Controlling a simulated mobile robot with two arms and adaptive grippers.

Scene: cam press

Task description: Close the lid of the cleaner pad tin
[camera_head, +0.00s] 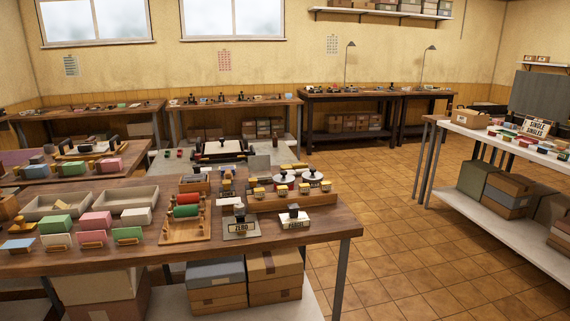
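No gripper of mine shows in the head view. I cannot make out the cleaner pad tin for certain. Two pale round pieces, one on the left (284,179) and one on the right (313,176), sit at the back right of this table, partly hidden by small stamps.
The near table also holds a wooden rack with red and green rollers (186,211), a ZERO stamp block (241,227), a PARCEL block (294,219) and open grey trays (60,205). A white table (500,146) stands right. Tiled floor (400,255) between them is clear.

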